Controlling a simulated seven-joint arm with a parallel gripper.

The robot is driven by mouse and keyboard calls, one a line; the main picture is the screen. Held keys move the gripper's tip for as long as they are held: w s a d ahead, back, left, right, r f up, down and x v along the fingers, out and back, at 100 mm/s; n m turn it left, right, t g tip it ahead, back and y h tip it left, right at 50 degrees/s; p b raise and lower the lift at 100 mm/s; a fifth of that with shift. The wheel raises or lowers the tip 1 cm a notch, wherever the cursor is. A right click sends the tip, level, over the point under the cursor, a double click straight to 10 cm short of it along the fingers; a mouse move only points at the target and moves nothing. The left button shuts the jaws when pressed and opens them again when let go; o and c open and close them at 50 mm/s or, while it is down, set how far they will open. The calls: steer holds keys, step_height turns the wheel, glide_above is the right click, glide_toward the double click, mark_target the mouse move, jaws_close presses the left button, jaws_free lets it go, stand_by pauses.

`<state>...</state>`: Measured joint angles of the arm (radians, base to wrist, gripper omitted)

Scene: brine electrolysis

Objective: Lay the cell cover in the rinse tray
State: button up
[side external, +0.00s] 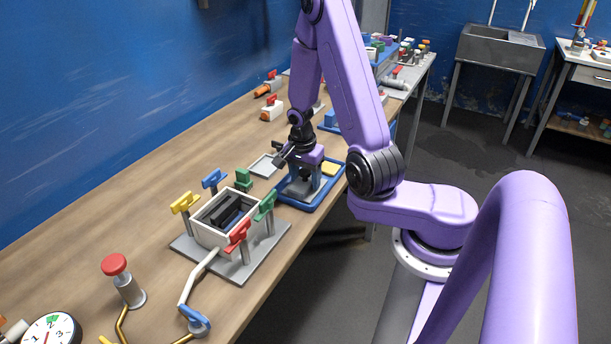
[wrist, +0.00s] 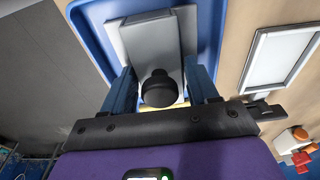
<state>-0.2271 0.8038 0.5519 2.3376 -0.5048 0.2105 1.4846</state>
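The blue rinse tray (side external: 316,206) sits on the bench beside the cell, and its blue rim (wrist: 88,32) shows in the wrist view. The grey cell cover (wrist: 150,42), with a round black knob (wrist: 158,89), is inside the tray outline. In the side view the cover (side external: 297,190) appears low in the tray, partly hidden by my gripper. My gripper (side external: 308,178) points down over the tray. Its two blue fingers (wrist: 161,90) stand on either side of the knob, with narrow gaps visible. Whether the cover lies fully flat is hard to see.
A yellow block (side external: 331,169) is at the tray's far end. The open white cell box (side external: 211,233) with dark plates stands left, ringed by coloured valve handles. A pale framed plate (side external: 264,166) lies beside the tray. A red-topped post (side external: 115,266) stands at front left.

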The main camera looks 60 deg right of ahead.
mark_target(303, 173)
steer(key=shift+o, duration=0.8)
steer(key=shift+r, duration=0.15)
steer(key=r, duration=0.4)
steer(key=a+r, duration=0.1)
steer(key=r, duration=0.6)
steer(key=shift+a+r, duration=0.2)
steer(key=shift+r, duration=0.15)
steer(key=s+a+r+n+y, duration=0.1)
steer(key=s+a+r+n, duration=0.15)
steer(key=a+n, duration=1.15)
steer(key=s+a+r+n, duration=0.1)
steer(key=s+a+n, duration=0.1)
steer(key=s+n, duration=0.6)
steer(key=s+a+r+n, duration=0.1)
steer(key=s+a+n, duration=0.1)
steer(key=s+n, duration=0.6)
steer(key=shift+s+r+n+y, duration=0.15)
steer(key=shift+s+n+y, duration=0.15)
steer(key=shift+s+y, duration=0.1)
steer(key=shift+w, duration=0.1)
